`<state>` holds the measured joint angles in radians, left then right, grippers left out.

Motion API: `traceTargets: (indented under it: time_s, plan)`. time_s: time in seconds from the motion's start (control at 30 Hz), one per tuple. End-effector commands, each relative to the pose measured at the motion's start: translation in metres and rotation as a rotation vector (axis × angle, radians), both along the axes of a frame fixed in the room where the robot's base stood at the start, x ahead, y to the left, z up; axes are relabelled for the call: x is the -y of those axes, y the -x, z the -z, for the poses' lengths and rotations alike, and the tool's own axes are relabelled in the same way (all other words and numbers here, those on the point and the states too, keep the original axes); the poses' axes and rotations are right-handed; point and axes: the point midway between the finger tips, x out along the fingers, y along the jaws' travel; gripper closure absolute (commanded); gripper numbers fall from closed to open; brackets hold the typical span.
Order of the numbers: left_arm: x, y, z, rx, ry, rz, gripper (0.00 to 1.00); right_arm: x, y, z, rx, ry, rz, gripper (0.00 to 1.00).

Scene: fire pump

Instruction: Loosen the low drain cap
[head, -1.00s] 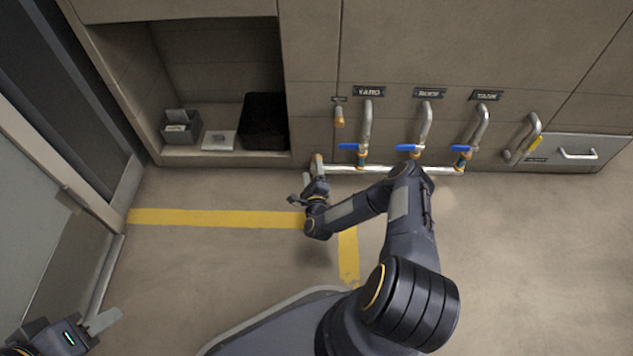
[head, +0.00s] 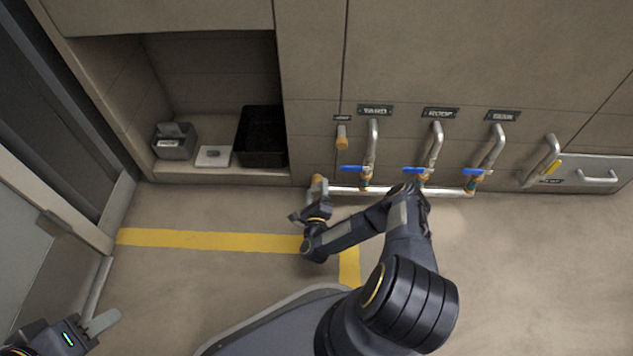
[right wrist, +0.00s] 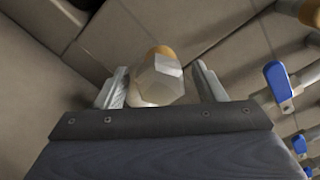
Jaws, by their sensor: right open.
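The low drain cap (head: 319,182) sits low on the wall at the left end of the silver pipe. In the right wrist view the cap (right wrist: 157,82) is a pale, faceted hex end with a brass-coloured part behind it. My right gripper (right wrist: 160,76) is open, with one finger on each side of the cap. Whether either finger touches it I cannot tell. In the head view my right gripper (head: 315,205) is just in front of the cap and small. My left gripper (head: 95,328) is at the bottom left, far from the cap, with only part of it showing.
Three blue-handled valves (head: 414,171) stand along the silver pipe (head: 397,190) to the right. A small brass fitting (head: 342,138) is above the cap. An open alcove at left holds a black bin (head: 262,138) and a grey box (head: 175,142). The floor is clear.

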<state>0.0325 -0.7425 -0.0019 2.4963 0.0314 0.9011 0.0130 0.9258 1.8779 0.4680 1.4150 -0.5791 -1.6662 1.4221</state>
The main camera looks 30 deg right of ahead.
Motion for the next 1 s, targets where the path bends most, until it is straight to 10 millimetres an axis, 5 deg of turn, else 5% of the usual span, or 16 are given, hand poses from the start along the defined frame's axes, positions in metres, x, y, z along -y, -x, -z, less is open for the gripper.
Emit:
traceTargets:
  time_s: [0.23, 0.57, 1.0]
  plan:
    - [0.0, 0.0001, 0.0, 0.0, 0.0, 0.0, 0.64, -0.0003, 0.0007, 0.0002, -0.001, 0.0, -0.001, 0.37]
    - [0.0, 0.0001, 0.0, 0.0, 0.0, 0.0, 0.64, -0.0002, 0.0004, 0.0001, -0.001, 0.0, -0.001, 0.8]
    - [0.0, 0.0001, -0.0027, 0.0, 0.0, 0.0, 0.64, -0.0005, 0.0001, -0.0007, -0.05, 0.082, -0.004, 0.81]
